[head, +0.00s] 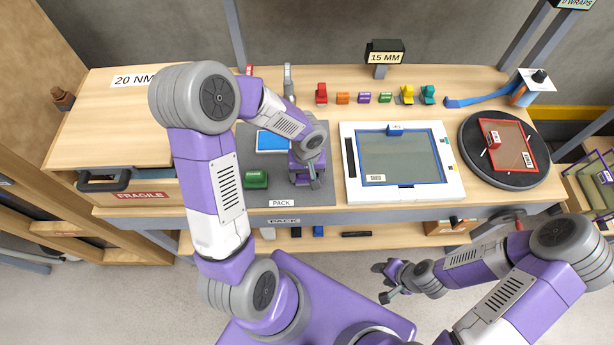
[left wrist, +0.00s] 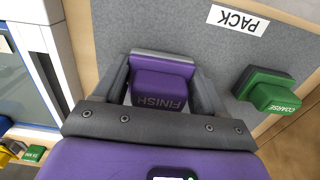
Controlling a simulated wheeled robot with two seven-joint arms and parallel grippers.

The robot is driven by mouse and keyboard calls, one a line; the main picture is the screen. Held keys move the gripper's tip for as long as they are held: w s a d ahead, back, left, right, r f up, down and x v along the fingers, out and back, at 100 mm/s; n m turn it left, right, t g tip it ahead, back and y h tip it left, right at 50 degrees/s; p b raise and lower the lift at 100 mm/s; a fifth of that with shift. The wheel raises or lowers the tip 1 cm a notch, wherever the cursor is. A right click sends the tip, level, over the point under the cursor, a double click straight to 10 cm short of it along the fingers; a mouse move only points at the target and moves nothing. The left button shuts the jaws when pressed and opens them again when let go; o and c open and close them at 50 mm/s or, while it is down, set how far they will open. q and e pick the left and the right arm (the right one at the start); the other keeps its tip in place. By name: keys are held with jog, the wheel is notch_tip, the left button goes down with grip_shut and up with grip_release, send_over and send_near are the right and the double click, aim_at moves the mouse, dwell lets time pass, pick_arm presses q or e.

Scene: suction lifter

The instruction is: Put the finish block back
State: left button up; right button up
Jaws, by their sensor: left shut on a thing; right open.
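The purple finish block (left wrist: 160,90), lettered FINISH and with a pale grey plate along one edge, lies between the fingers of my left gripper (left wrist: 163,72). In the head view my left gripper (head: 306,180) points down over the right part of the grey PACK mat (head: 285,193), and the arm and hand hide most of the block. Whether the block touches the mat I cannot tell. A green block lettered COARSE (head: 256,179) stands on the mat to the left; it also shows in the left wrist view (left wrist: 270,90). My right gripper (head: 386,283) is open and empty, in front of the bench.
A blue-topped piece (head: 271,142) lies on the mat. Right of it is a white frame with a glass pane (head: 352,195), then a dark round turntable (head: 486,173) bearing a red-edged pane. Small coloured pieces line the bench's back. A FRAGILE crate (head: 140,195) is at left.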

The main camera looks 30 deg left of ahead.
pick_arm(q)
jog(key=shift+f, duration=0.65)
jog(key=shift+w, duration=0.1)
jog(key=shift+f, duration=0.1)
jog(key=o, duration=1.1)
